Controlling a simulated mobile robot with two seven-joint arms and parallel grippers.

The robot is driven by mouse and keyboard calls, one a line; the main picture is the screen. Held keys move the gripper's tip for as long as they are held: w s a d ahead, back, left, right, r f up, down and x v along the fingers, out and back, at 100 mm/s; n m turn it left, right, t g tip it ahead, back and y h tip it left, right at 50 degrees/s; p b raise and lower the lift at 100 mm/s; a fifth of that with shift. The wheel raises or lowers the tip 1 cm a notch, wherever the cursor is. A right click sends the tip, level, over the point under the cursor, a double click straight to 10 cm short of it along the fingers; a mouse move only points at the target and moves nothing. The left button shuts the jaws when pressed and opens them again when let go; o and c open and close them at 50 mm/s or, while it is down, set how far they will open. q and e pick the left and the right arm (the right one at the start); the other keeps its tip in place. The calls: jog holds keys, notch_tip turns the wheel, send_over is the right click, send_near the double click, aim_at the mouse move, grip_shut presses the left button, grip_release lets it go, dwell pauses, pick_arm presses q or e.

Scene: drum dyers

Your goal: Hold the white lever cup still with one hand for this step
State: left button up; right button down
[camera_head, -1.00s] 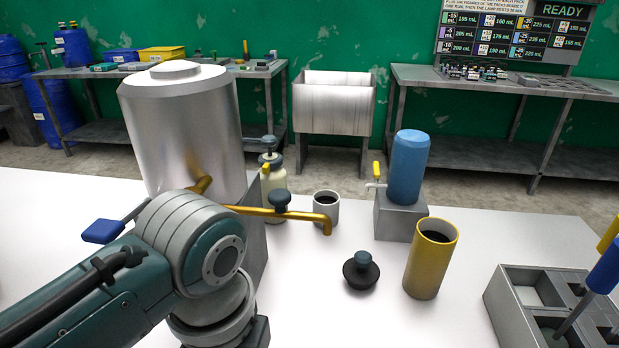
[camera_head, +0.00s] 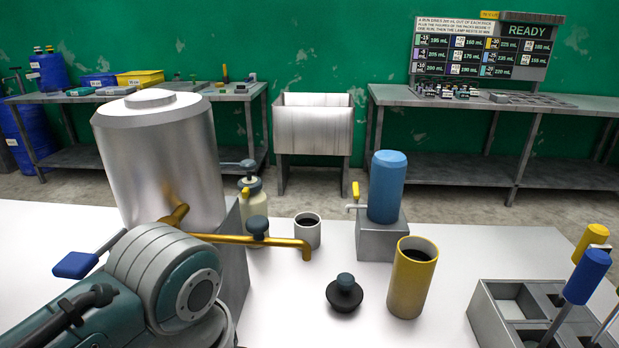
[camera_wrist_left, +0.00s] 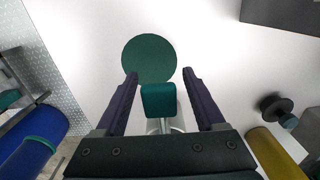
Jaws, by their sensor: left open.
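In the wrist view my left gripper (camera_wrist_left: 160,88) is open, with its two dark fingers on either side of a teal block (camera_wrist_left: 159,99). A pale stem shows under the block; whether it belongs to the white lever cup I cannot tell. The fingers appear apart from the block. A dark green disc (camera_wrist_left: 149,58) lies beyond the fingertips on the white surface. In the head view a small white cup (camera_head: 307,232) with dark contents stands upright by the brass spout; no lever shows on it. My left arm crosses the lower left there, its gripper unseen. My right gripper is not in view.
A steel tank (camera_head: 160,165) with a brass spout (camera_head: 250,240) stands behind my left arm. A black stopper (camera_head: 344,294), yellow cup (camera_head: 411,280), blue cylinder (camera_head: 386,187) on a grey block and divided grey box (camera_head: 490,318) stand to the right. White table is clear between them.

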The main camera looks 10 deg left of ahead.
pick_arm(q)
notch_tip(320, 180, up, 10)
jog(key=shift+w+r, duration=0.1)
jog(key=shift+w, duration=0.05)
jog(key=shift+w+r, duration=0.2)
jog(key=shift+r, duration=0.4)
jog(key=shift+s+r, duration=0.3)
jog(key=shift+s, duration=0.05)
